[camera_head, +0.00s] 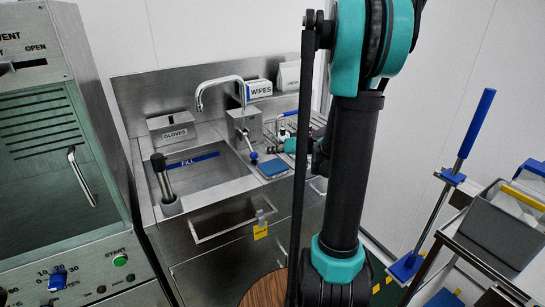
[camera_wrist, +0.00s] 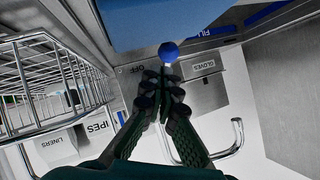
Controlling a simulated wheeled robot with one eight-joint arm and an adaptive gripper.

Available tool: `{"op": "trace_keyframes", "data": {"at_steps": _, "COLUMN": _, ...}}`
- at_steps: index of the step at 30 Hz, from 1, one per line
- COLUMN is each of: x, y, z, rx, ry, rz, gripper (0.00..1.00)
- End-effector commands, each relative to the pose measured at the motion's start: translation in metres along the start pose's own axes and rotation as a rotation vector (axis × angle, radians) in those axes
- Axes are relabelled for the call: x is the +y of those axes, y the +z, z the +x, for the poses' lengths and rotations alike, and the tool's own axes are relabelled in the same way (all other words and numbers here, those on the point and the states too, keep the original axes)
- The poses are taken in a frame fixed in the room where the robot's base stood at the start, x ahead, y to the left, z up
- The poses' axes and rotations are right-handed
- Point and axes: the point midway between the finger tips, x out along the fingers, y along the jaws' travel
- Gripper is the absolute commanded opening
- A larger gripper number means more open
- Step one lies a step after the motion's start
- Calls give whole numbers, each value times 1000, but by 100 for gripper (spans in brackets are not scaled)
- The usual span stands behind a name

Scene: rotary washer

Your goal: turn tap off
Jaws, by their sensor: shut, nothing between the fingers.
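The tap has a curved metal spout (camera_head: 220,82) over the sink and a boxy metal body (camera_head: 243,124). Its lever ends in a blue ball knob (camera_head: 253,155) at the front of the body. The knob also shows in the wrist view (camera_wrist: 168,52), just beyond my fingertips, with a short pale stem by it. My gripper (camera_wrist: 160,76) is shut and empty, its fingers close together beside the knob. I cannot tell whether they touch it. An OFF label (camera_wrist: 138,69) shows left of the fingertips. In the head view my arm partly hides the gripper.
A wire rack (camera_wrist: 40,90) stands close beside my gripper. A gloves box (camera_head: 172,129), a wipes box (camera_head: 258,88) and a blue pad (camera_head: 272,168) are around the sink (camera_head: 215,176). A trolley with a grey bin (camera_head: 490,228) stands at right.

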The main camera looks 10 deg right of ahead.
Motion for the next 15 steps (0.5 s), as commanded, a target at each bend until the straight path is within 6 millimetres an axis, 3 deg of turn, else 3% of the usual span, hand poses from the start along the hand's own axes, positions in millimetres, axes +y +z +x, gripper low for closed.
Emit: {"op": "trace_keyframes", "data": {"at_steps": 15, "x": 15, "y": 30, "z": -71, "rx": 2, "ry": 4, "rz": 3, "gripper": 0}}
